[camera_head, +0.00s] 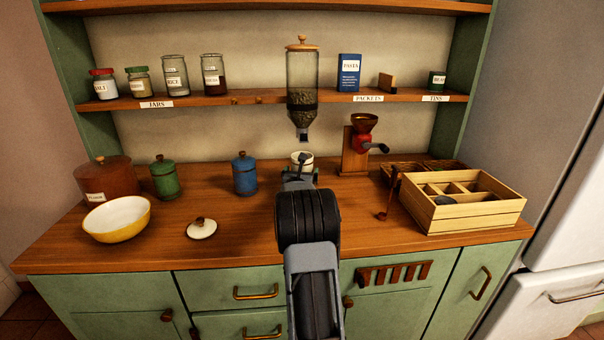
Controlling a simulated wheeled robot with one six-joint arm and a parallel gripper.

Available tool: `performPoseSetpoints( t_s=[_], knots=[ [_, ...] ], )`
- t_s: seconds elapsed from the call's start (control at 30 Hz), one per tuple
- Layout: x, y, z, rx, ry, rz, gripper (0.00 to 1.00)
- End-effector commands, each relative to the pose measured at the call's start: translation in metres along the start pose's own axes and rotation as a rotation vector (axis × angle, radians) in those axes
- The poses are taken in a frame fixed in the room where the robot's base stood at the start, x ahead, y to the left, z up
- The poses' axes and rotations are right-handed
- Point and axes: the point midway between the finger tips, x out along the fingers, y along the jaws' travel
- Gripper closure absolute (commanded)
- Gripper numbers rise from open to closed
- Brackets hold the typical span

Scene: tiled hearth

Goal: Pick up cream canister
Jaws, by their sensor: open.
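The cream canister (302,157) stands on the wooden counter under the glass dispenser. Only its upper part and rim show, and it looks open at the top. My gripper (300,171) is open and lies in front of the canister, close to it in the picture. My arm and the gripper hide the canister's lower part. I cannot tell whether the fingers touch it. A cream lid with a wooden knob (202,228) lies on the counter to the left.
A blue canister (245,174) and a green canister (165,178) stand left. A yellow bowl (117,219) is at the front left. The dispenser (302,85) hangs above the cream canister. A grinder (355,150) and a divided wooden box (462,220) are right. Bare counter (240,245) lies in front.

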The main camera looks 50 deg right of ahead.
Motion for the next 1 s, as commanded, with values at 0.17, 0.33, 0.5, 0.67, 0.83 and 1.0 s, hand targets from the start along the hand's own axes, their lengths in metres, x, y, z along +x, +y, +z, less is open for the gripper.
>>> performPoseSetpoints(
  t_s=[0.17, 0.33, 0.5, 0.67, 0.83, 1.0],
  knots=[
    [0.0115, -0.0002, 0.0001, 0.000, 0.000, 0.000, 0.00],
    [0.0123, -0.0002, 0.0000, 0.000, 0.000, 0.001, 0.00],
    [0.0121, -0.0002, 0.0000, 0.000, 0.000, 0.001, 0.09],
    [0.0120, -0.0001, 0.0001, 0.000, 0.000, 0.001, 0.24],
    [0.0120, -0.0001, 0.0002, 0.000, 0.000, 0.001, 0.40],
    [0.0120, 0.0001, 0.0014, 0.001, -0.003, 0.001, 0.56]
  ],
)
